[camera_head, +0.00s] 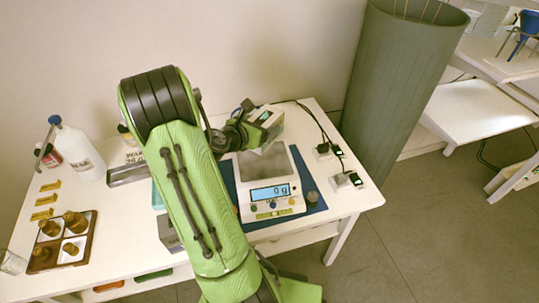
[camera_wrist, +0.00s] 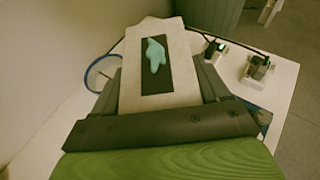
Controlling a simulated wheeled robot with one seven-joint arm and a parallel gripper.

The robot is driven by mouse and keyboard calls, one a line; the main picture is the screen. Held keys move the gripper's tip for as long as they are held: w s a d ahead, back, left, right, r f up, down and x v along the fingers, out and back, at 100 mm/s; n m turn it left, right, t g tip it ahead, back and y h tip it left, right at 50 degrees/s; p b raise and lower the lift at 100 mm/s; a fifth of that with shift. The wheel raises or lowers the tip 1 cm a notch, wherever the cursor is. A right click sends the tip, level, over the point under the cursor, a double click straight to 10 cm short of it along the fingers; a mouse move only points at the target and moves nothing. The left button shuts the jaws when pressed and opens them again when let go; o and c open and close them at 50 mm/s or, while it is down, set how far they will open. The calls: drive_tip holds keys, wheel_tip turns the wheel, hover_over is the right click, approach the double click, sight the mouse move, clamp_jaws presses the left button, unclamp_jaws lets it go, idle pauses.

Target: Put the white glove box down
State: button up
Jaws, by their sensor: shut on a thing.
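The white glove box (camera_wrist: 178,90) lies between the fingers of my gripper (camera_wrist: 158,75) in the wrist view. A teal glove (camera_wrist: 155,55) pokes out of the dark slot in its top. My gripper is shut on the box. In the head view my gripper (camera_head: 250,122) is at the back of the white table (camera_head: 340,198), behind the scale. The box (camera_head: 268,119) is partly hidden there by the gripper. I cannot tell whether its underside touches the table.
A scale (camera_head: 270,190) reading 0 g stands on a blue mat (camera_head: 312,212) in front. Black plugs with cables (camera_head: 343,180) lie at the right. A wooden tray (camera_head: 85,250), a white bottle (camera_head: 78,150) and a metal tray (camera_head: 127,173) are left. A grey-green cylinder (camera_head: 400,80) stands beyond the table.

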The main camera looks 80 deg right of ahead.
wheel_tip(320, 180, down, 9)
drive_tip(key=b, duration=0.3)
drive_tip(key=shift+a+b, duration=0.15)
drive_tip(key=shift+b, duration=0.15)
drive_tip(key=shift+r, duration=0.2)
drive_tip(key=shift+f, duration=0.15)
drive_tip(key=o, duration=1.3)
drive_tip(key=shift+w, duration=0.1)
drive_tip(key=shift+w+a+r, duration=0.1)
drive_tip(key=shift+a+r, duration=0.1)
drive_tip(key=p+v, duration=0.1)
drive_tip(key=v, duration=1)
drive_tip(key=shift+a+r, duration=0.15)
drive_tip(key=shift+a, duration=0.15)
drive_tip(key=shift+w, duration=0.1)
